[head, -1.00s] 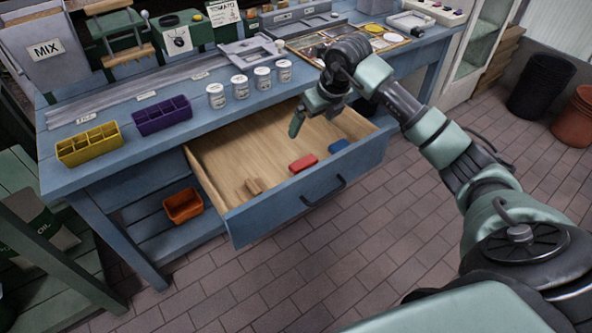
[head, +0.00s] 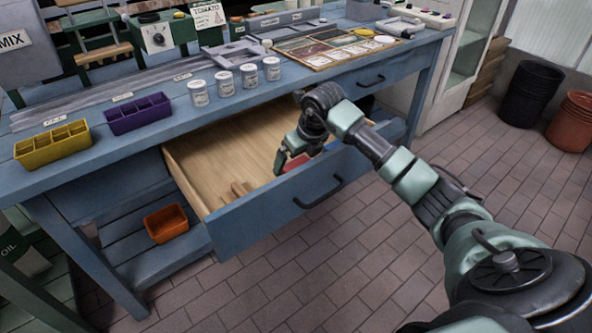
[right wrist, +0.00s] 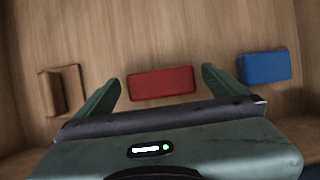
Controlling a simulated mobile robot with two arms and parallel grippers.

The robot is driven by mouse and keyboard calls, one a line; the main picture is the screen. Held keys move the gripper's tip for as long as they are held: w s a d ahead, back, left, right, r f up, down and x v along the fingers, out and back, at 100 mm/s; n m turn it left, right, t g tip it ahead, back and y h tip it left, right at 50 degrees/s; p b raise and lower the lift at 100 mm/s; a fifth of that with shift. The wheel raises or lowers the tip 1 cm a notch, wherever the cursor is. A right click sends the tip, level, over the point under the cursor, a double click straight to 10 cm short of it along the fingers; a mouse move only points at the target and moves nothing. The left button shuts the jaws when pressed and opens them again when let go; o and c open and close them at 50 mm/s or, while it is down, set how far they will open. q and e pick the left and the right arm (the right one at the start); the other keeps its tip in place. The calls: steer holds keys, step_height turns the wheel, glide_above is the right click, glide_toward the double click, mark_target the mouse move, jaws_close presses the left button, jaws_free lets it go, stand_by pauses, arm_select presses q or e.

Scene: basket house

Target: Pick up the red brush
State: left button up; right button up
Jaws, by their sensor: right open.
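The red brush (right wrist: 161,83) is a red block lying on the wooden bottom of the open drawer, and part of it shows in the head view (head: 295,163). My right gripper (right wrist: 160,80) is open above it, with one finger off each end of the brush in the right wrist view. In the head view my right gripper (head: 282,160) is down inside the drawer and hides part of the brush. I cannot tell whether the fingers touch it. My left gripper is not in view.
A blue block (right wrist: 264,67) lies right of the brush and a brown wooden one (right wrist: 61,90) left of it. The drawer's front wall (head: 290,205) is close to my arm. Jars (head: 225,83) and seed trays (head: 137,113) stand on the bench above.

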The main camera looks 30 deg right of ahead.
mark_target(294, 162)
steer(key=shift+x, duration=1.2)
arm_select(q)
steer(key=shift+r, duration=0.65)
arm_select(e)
steer(key=shift+r, duration=0.1)
steer(key=c, duration=1.3)
steer(key=shift+r, duration=0.6)
arm_select(q)
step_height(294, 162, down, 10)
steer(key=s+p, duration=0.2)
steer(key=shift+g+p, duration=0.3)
steer(key=shift+p, duration=0.1)
arm_select(e)
step_height(294, 162, up, 19)
